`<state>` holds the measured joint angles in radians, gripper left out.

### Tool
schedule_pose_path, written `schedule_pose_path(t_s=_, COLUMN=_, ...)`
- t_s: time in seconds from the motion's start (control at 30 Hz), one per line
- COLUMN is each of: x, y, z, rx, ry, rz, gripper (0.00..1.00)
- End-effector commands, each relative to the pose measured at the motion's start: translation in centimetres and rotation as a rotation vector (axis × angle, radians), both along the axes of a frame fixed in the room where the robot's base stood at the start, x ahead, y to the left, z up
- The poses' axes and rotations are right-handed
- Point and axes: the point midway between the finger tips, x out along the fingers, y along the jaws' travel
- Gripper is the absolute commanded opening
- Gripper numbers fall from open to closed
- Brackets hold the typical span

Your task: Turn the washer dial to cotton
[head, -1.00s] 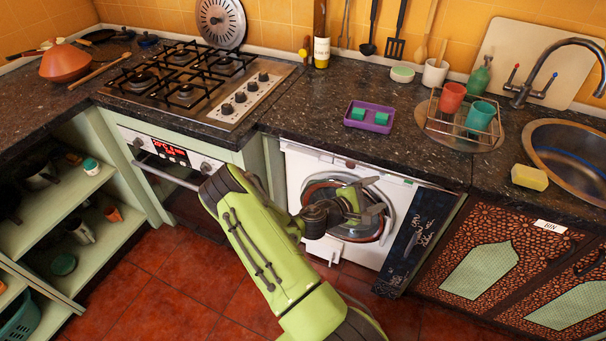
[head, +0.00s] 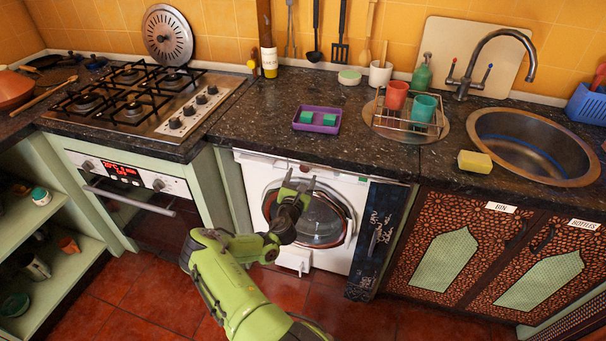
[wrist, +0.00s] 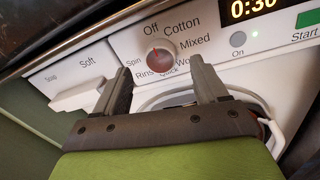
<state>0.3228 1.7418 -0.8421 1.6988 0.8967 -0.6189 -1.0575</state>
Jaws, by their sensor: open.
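The white washer (head: 350,187) stands under the counter in the head view, its round glass door (head: 322,222) shut. Its dial (wrist: 160,53) shows in the wrist view as a round knob with a red mark. The mark points up, roughly at "Off"; "Cotton" is printed just right of "Off". My gripper (wrist: 161,68) is open and empty, with one finger low on each side of the dial in the picture. I cannot tell how far the fingertips are from the panel. In the head view my gripper (head: 302,180) is in front of the washer's upper part.
A soap drawer (wrist: 76,92) is left of the dial. A display (wrist: 252,7) and the Start button (wrist: 308,19) are to the right. The dark counter (head: 262,115) overhangs the washer. The oven (head: 130,200) is to the left, patterned cupboards (head: 420,285) to the right.

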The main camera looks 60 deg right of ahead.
Motion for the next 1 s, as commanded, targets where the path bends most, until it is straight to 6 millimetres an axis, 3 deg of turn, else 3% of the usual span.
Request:
schedule_pose_path(t_s=0.1, x=0.5, y=-2.3, z=-0.1, rx=-0.002, ry=-0.002, rz=0.001, gripper=0.72)
schedule_pose_path(t_s=0.2, x=0.8, y=-3.5, z=-0.1, rx=0.0, ry=-0.002, rz=0.0, gripper=0.72)
schedule_pose_path(t_s=0.5, x=0.9, y=-4.0, z=0.0, rx=0.001, ry=0.001, rz=-0.001, gripper=0.72)
schedule_pose_path(t_s=0.87, x=0.9, y=-3.9, z=0.0, rx=0.001, ry=0.001, rz=-0.001, gripper=0.19)
schedule_pose_path(t_s=1.0, x=0.9, y=-3.9, z=-0.1, rx=0.002, ry=-0.003, rz=-0.001, gripper=0.16)
